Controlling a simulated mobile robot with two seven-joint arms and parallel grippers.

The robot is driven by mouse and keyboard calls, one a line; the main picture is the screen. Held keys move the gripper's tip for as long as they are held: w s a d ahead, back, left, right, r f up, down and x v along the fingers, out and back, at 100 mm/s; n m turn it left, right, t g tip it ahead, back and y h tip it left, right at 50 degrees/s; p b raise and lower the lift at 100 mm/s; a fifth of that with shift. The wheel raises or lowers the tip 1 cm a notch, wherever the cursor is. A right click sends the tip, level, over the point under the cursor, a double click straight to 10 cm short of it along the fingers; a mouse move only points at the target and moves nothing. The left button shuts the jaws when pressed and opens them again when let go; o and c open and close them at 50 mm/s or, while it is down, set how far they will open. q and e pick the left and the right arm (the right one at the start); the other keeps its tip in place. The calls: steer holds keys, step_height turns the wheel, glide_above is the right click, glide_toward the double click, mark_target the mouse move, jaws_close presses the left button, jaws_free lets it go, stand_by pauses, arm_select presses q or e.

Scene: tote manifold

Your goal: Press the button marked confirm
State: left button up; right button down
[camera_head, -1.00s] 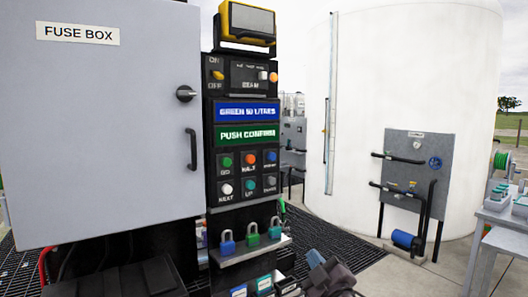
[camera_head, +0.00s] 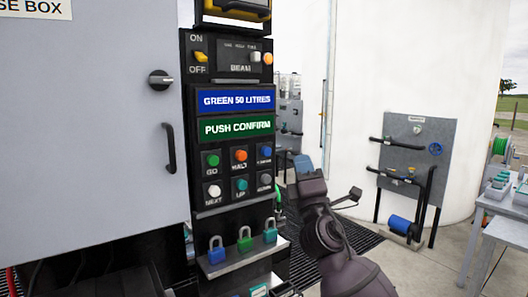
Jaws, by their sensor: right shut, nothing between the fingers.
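A black control panel (camera_head: 210,75) stands in the middle left. Its blue display reads GREEN 50 LITRES and its green display (camera_head: 236,128) reads PUSH CONFIRM. Below are two rows of round buttons: green GO (camera_head: 212,160), orange HALT (camera_head: 240,155), a blue button (camera_head: 265,152), white NEXT (camera_head: 214,191), teal UP (camera_head: 241,184) and a grey button (camera_head: 265,180). The labels under the blue and grey buttons are too small to read surely. My right gripper (camera_head: 303,167) is shut and empty, pointing up, right of the panel at button height. My left gripper is out of view.
A grey fuse box door (camera_head: 85,130) with a black handle fills the left. A large white tank (camera_head: 400,60) and a grey pipe panel (camera_head: 415,150) stand behind at right.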

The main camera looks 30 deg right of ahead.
mark_target(267, 152)
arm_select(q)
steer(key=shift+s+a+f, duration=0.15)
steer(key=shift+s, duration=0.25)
arm_select(e)
steer(key=shift+w, duration=0.1)
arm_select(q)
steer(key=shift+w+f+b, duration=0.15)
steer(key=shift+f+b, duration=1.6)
arm_select(e)
steer(key=w, duration=0.8)
steer(key=shift+w+a, duration=0.3)
steer(key=shift+a, duration=0.05)
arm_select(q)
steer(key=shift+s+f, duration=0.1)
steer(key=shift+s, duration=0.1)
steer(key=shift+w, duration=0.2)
